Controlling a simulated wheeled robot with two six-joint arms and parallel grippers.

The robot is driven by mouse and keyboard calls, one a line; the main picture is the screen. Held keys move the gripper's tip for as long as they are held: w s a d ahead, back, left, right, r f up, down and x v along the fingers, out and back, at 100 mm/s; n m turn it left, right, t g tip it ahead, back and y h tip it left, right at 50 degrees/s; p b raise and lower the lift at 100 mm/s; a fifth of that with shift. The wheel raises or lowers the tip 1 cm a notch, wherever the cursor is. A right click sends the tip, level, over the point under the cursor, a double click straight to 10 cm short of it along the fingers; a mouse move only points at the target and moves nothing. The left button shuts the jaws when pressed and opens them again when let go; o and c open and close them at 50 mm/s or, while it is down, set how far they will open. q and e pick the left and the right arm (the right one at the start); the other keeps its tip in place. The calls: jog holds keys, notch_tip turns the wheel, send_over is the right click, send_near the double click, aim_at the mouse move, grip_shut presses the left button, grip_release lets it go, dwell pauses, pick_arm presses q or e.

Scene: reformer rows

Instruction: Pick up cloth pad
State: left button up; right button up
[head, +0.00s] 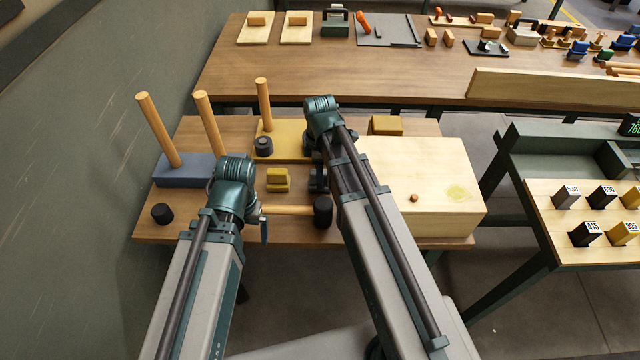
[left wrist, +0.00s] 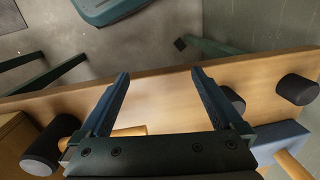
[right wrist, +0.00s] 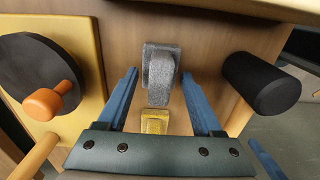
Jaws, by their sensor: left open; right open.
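A grey, rough-textured folded piece, which looks like the cloth pad (right wrist: 160,82), lies on the small wooden bench. My right gripper (right wrist: 158,72) is open above it, with one finger on each side; I cannot tell whether they touch it. In the head view my right gripper (head: 318,180) and arm mostly hide this spot. My left gripper (head: 262,226) is open and empty near the bench's front edge, by the mallet handle (head: 287,210); its parted fingers also show in the left wrist view (left wrist: 160,73).
The black mallet head (right wrist: 262,83) lies close to the right of the pad in the right wrist view. A yellow block (head: 277,180), yellow base with dowel (head: 290,148), blue-grey base with dowels (head: 182,173) and wooden box (head: 425,185) crowd the bench.

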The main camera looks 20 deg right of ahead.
grip_shut()
jog(key=shift+r, duration=0.15)
dwell(0.4)
notch_tip(320, 180, up, 10)
jog(key=p, duration=1)
jog(key=c, duration=0.7)
grip_release()
jog(key=shift+c, duration=0.2)
grip_shut()
